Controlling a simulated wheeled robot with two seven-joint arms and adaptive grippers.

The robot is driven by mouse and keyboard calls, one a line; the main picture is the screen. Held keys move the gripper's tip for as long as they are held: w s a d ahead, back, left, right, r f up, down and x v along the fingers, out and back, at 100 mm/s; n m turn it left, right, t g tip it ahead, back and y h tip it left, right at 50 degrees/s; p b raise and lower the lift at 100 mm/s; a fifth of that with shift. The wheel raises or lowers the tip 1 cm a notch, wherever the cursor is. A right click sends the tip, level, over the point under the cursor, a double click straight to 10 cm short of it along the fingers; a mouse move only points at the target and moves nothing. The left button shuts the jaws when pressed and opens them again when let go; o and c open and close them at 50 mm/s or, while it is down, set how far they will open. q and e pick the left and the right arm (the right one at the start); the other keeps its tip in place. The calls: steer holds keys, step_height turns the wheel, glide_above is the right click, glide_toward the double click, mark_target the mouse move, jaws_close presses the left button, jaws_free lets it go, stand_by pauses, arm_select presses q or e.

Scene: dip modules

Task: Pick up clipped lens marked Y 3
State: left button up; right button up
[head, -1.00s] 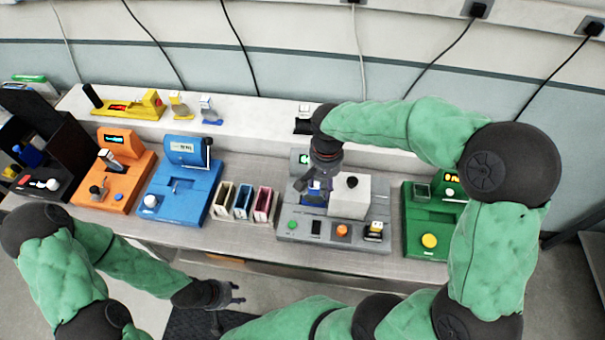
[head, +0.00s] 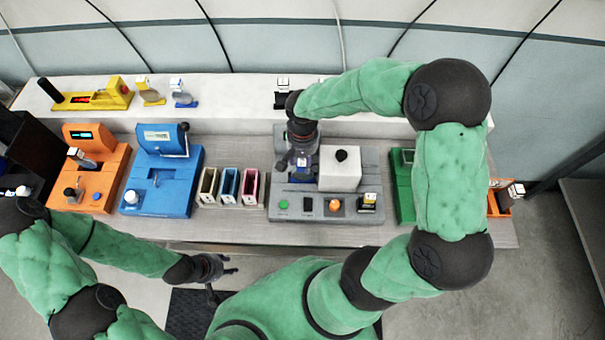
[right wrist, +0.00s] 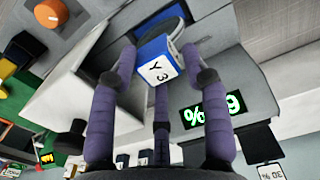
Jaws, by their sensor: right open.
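The clipped lens marked Y 3 (right wrist: 157,66) shows in the right wrist view as a white and blue block with a pale round lens beyond it. It sits at the grey machine (head: 285,203). My right gripper (right wrist: 157,85) is open, with its purple fingers spread on either side of the block; I cannot tell whether they touch it. In the head view my right gripper (head: 300,165) hangs over the left part of the grey machine and hides most of the lens. My left gripper (head: 222,272) is open and empty in front of the table.
A white box with a black knob (head: 340,172) stands close right of my right gripper. An orange machine (head: 112,178), a blue machine (head: 185,170) and three small bins (head: 229,187) stand to the left. Other clipped lenses (head: 183,95) stand on the back shelf.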

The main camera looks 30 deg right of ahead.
steer(key=shift+f, duration=1.35)
jaws_close()
steer(key=shift+r, duration=0.15)
